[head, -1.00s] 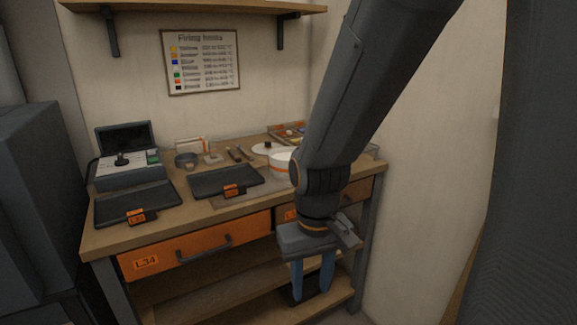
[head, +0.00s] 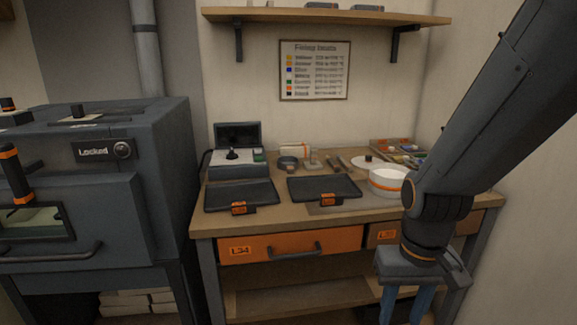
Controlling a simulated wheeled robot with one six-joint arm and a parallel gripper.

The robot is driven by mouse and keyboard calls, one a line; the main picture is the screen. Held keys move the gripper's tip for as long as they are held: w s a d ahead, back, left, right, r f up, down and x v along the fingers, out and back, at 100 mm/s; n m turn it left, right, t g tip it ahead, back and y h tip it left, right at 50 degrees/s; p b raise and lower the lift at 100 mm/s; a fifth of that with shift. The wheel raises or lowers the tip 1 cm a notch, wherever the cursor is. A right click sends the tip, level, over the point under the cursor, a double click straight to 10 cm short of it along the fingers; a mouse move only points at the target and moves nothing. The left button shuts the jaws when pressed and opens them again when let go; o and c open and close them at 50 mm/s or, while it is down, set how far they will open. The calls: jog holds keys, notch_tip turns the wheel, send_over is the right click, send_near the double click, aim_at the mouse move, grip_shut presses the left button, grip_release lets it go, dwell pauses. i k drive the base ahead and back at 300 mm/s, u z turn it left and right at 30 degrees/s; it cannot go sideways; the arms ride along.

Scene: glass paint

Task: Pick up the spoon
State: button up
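I cannot make out a spoon for certain. Small thin tools (head: 338,163) lie towards the back of the wooden workbench (head: 260,223), left of a white pot with an orange band (head: 388,181); they are too small to tell apart. My gripper (head: 405,310) hangs pointing down in front of the bench's right part, below the top. Its blue fingers are apart with nothing seen between them; their tips are cut off by the lower picture edge. My arm hides part of the bench's right end.
Two dark trays (head: 323,188) (head: 238,195) with orange tags lie along the bench front. A locked kiln (head: 80,190) stands left, and a shelf (head: 325,17) hangs above.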

aim_at(344, 161)
jog(key=u, duration=0.05)
jog(key=k, duration=0.55)
jog(key=z, duration=0.9)
jog(key=i, duration=0.95)
jog(key=u, duration=0.55)
jog(key=i, duration=0.5)
jog(key=u, duration=0.55)
